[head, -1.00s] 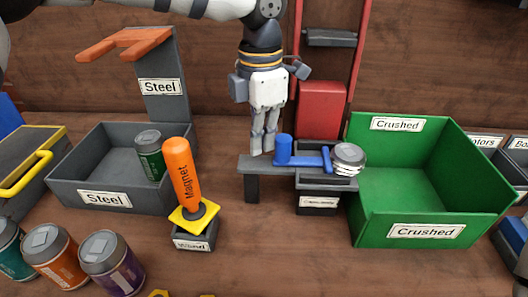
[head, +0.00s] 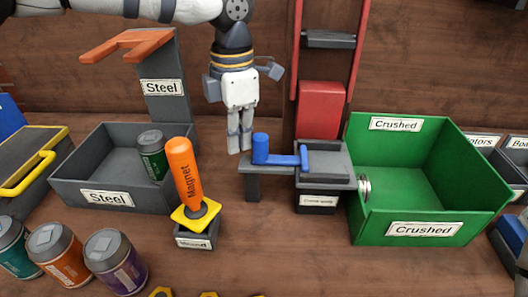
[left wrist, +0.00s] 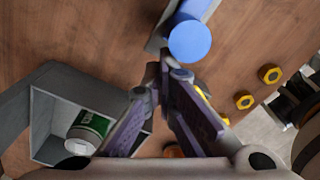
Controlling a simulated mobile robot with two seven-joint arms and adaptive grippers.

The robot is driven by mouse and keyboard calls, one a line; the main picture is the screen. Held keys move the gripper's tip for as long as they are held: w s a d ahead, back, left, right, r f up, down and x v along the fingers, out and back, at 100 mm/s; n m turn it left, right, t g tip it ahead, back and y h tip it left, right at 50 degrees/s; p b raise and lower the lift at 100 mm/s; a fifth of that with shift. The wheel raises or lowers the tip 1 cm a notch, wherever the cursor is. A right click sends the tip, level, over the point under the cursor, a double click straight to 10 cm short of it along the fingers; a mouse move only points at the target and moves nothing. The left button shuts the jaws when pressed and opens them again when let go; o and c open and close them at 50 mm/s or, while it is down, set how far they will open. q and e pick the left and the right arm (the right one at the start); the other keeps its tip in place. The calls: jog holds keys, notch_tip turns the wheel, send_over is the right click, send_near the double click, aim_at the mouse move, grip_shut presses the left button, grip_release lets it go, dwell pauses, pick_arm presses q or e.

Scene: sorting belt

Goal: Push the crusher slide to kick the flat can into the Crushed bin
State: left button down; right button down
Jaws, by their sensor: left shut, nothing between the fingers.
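The flat can (head: 365,188) shows as a small silver shape, on edge at the left wall of the green Crushed bin (head: 420,231); I cannot tell if it rests on anything. The crusher bed (head: 328,176) is bare. The blue crusher slide (head: 280,158) lies on the bed's left part, its upright knob (head: 260,147) at its left end. The knob also shows in the left wrist view (left wrist: 190,40). My left gripper (head: 240,148) is shut and empty, pointing down just left of the knob. My right gripper is out of view.
An orange Magnet wand (head: 184,172) stands in its holder in front of my left gripper. A grey Steel bin (head: 75,188) with a green can (head: 152,158) is at the left. Several cans stand at the front left. A red crusher frame (head: 320,109) rises behind the bed.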

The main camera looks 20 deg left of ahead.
pick_arm(q)
notch_tip(320, 180, up, 8)
jog(key=a, duration=0.3)
jog(key=shift+s, duration=0.4)
dwell(0.4)
